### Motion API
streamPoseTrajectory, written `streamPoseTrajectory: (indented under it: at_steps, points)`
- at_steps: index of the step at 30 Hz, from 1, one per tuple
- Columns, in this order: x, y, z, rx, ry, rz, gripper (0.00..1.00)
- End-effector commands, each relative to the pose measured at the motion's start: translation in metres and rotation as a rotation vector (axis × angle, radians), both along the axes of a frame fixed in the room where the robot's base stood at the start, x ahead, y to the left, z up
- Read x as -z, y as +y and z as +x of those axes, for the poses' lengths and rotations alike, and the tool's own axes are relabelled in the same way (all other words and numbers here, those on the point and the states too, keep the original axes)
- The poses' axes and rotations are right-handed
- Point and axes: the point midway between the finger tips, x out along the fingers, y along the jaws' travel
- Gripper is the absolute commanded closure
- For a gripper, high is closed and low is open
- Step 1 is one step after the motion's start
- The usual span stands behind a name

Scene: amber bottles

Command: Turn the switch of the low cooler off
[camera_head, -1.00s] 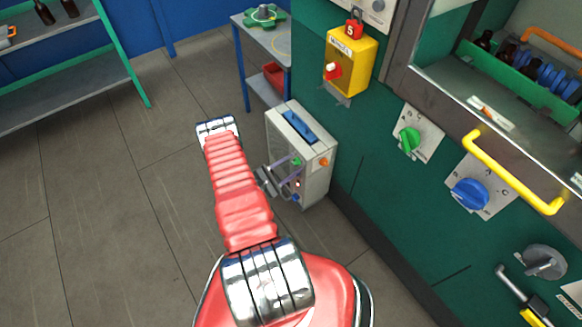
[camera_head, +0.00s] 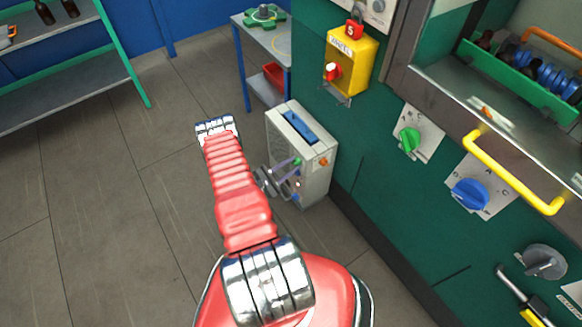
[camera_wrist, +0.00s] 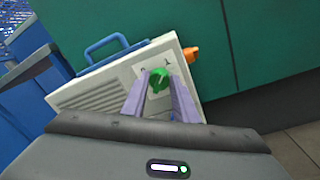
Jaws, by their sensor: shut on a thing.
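The low cooler (camera_head: 315,180) is a pale box with a blue top handle, standing on the floor against the green wall. Its switch (camera_wrist: 158,80) is a green knob on a white label with marks beside it. In the wrist view my gripper (camera_wrist: 159,83) has its two purple fingers shut on the knob, one on each side. In the head view the knob is small and partly covered by the fingers. I cannot tell which mark the knob points to. An orange part (camera_wrist: 190,55) sticks out on the cooler's side.
The green machine at the right carries a green knob (camera_head: 409,141), a blue knob (camera_head: 469,194) and a yellow bar handle (camera_head: 512,172). A yellow box (camera_head: 350,62) with a red switch hangs above the cooler. The grey floor at the left is clear.

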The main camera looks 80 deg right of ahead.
Motion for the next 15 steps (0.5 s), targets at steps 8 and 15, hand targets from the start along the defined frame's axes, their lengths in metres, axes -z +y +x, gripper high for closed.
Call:
streamPoseTrajectory:
  at_steps: [8,15]
  points:
    - [0.0022,-0.0036,-0.0027,0.004,0.034,0.04,0.96]
    - [0.0016,-0.0043,-0.0028,0.005,0.131,0.125,0.95]
